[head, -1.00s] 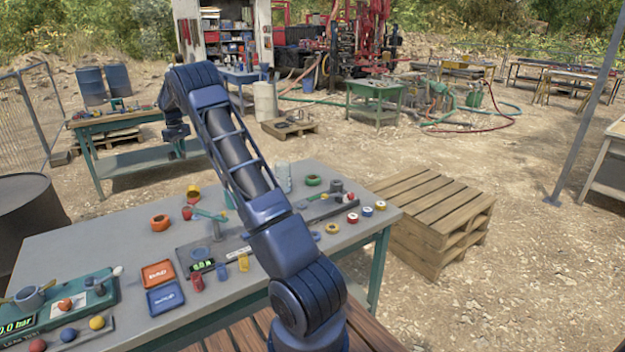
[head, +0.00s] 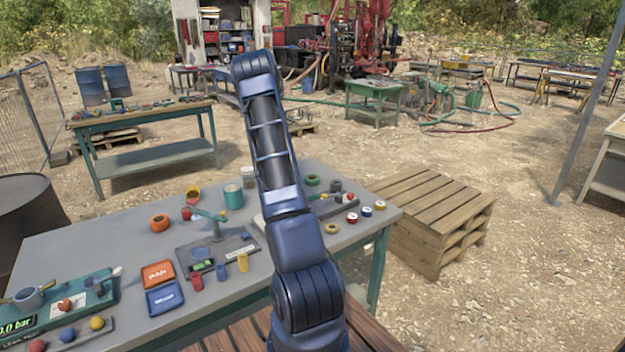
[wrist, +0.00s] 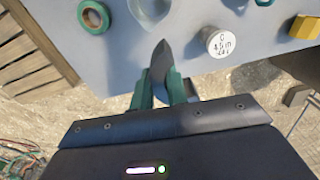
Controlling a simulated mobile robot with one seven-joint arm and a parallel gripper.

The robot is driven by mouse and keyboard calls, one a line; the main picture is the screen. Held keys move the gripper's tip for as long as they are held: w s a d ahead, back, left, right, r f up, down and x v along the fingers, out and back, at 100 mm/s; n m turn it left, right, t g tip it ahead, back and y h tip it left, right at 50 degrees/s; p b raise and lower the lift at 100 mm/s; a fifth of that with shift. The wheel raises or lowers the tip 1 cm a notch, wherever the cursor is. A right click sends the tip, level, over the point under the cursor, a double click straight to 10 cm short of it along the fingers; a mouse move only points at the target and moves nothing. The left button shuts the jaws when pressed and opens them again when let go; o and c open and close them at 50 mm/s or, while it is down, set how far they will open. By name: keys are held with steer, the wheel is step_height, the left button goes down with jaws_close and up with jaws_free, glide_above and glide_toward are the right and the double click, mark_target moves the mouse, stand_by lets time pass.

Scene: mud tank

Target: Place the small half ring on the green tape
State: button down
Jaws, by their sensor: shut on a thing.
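My gripper (wrist: 161,78) has green fingers and is shut on a dark grey, pointed piece (wrist: 160,58), which I take to be the small half ring seen nearly edge-on. The piece sticks out past the fingertips, and its full shape is hard to tell. In the head view the green tape (head: 312,181) lies near the far right part of the grey table. My gripper is hidden in the head view.
In the wrist view a white labelled round cap (wrist: 218,42) is close right of the held piece, and a yellow block (wrist: 305,27) is farther right. A wooden pallet stack (head: 430,205) stands right.

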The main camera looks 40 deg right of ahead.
mark_target(315, 178)
steer(key=s+d+m, duration=0.3)
steer(key=s+d, duration=0.7)
steer(key=d, duration=0.6)
step_height(315, 178, down, 19)
steer(key=shift+s+a+r, duration=0.1)
steer(key=shift+s, duration=0.05)
steer(key=c, duration=1.4)
jaws_free()
